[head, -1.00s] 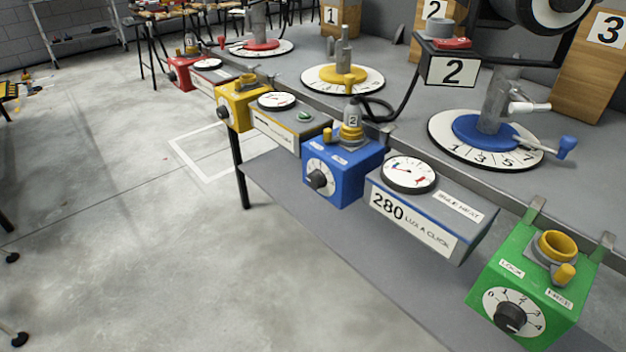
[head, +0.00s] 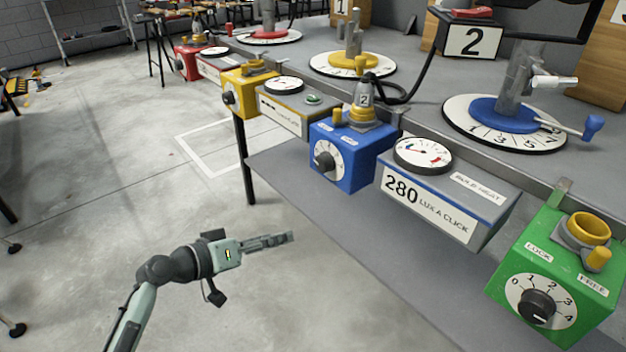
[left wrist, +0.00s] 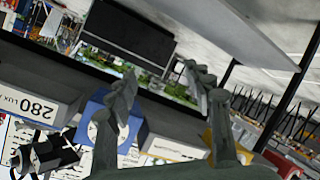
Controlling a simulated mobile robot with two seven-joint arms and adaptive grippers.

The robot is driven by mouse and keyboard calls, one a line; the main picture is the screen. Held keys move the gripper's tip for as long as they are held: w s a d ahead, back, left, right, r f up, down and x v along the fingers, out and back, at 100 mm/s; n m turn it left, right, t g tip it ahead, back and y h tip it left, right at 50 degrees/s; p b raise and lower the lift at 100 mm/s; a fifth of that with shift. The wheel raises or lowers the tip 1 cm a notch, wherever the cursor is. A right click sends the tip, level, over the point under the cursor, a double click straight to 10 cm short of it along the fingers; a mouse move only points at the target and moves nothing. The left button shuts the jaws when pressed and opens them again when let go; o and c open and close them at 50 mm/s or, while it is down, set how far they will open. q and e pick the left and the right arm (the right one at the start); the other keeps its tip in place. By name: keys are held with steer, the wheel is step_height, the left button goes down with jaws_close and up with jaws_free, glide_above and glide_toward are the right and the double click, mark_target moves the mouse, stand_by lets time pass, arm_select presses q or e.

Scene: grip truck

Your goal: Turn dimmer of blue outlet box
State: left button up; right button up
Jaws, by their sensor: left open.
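The blue outlet box (head: 366,167) hangs on the front edge of the grey workbench. Its dimmer is a dark knob (head: 326,161) on a white dial on the front face. A grey plug marked 2 (head: 363,97) stands in its yellow-and-grey socket. My left gripper (head: 288,237) is in front of the bench, below and left of the blue box, apart from it and empty. In the left wrist view the two fingers (left wrist: 168,85) are spread. The blue box (left wrist: 96,108) shows there tilted, partly behind the left finger. My right gripper is not in view.
A grey meter box reading 280 (head: 446,202) hangs right of the blue box, with a green box (head: 560,262) beyond it. A yellow box (head: 250,90) and another grey meter box (head: 296,106) hang to the left. A lower shelf (head: 330,215) runs underneath.

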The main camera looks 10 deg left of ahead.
mark_target(319, 165)
arm_select(q)
step_height(319, 165, up, 15)
steer(key=w+d+m+t+h, duration=0.1)
steer(key=d+t+h, duration=0.1)
steer(key=d+h, duration=0.15)
steer(key=shift+h, duration=0.45)
steer(key=x, duration=0.5)
steer(key=shift+w, duration=0.45)
steer(key=shift+w+d, duration=0.45)
steer(key=shift+d, duration=0.05)
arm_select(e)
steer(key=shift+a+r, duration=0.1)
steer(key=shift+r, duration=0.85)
arm_select(q)
steer(key=shift+f, duration=0.1)
steer(key=c, duration=1.2)
